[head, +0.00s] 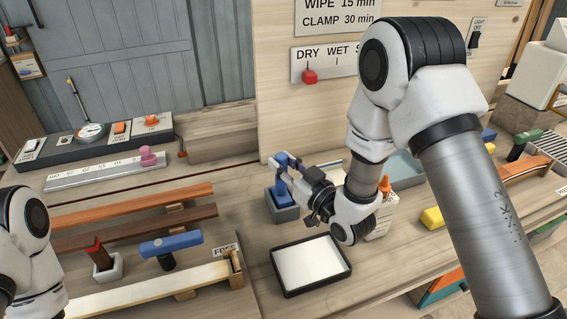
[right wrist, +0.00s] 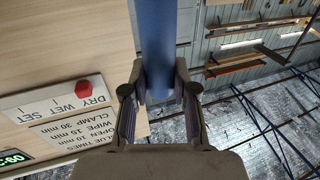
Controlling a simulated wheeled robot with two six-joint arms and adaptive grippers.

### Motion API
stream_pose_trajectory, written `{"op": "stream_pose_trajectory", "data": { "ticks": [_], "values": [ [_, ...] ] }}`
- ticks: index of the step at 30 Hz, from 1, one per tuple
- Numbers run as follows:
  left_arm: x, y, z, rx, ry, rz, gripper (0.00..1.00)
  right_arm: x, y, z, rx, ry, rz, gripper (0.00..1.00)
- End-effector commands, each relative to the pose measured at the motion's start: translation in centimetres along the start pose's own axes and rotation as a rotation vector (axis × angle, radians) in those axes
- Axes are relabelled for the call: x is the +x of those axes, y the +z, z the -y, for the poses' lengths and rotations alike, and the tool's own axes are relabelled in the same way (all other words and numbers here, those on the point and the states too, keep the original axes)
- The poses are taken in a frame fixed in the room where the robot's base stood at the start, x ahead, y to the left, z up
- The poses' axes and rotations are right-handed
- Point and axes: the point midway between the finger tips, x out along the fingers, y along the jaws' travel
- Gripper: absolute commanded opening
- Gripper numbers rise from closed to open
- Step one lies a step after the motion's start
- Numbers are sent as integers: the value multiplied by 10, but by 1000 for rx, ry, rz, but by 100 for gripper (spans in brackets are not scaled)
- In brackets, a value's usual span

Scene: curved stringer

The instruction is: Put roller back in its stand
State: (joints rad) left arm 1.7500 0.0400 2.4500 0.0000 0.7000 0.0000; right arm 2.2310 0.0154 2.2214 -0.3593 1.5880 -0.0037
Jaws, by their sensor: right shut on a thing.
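The blue roller (head: 281,160) is upright in the middle of the head view, between the fingers of my right gripper (head: 285,172). In the right wrist view my right gripper (right wrist: 160,105) is shut on the blue cylindrical part of the roller (right wrist: 155,45). My left gripper is out of view; only part of my left arm shows at the left edge.
A black-rimmed white tray (head: 311,266) lies in front of the stand. A box with an orange nozzle (head: 381,214) stands close to the right. A blue-topped tool (head: 171,243), a red-handled tool in a white holder (head: 101,259) and wooden strips (head: 130,208) lie left.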

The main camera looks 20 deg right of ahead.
Motion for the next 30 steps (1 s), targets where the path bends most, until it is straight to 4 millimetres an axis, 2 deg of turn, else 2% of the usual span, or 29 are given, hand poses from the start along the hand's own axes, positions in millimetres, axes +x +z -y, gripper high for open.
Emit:
{"op": "stream_pose_trajectory", "data": {
  "ticks": [6,7,9,15,16,18,19,30],
  "values": [
    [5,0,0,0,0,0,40,0,5,0,0,0,-1,0],
    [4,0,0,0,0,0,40,0,4,0,0,0,-1,34],
    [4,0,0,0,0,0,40,0,4,0,0,0,-1,57],
    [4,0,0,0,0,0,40,0,4,0,0,0,0,57],
    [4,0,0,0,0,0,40,0,4,0,0,0,0,60],
    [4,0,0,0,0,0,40,0,4,0,0,0,0,81],
    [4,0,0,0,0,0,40,0,4,0,0,0,0,86],
    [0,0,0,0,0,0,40,0,0,0,0,0,0,86]
  ]
}}
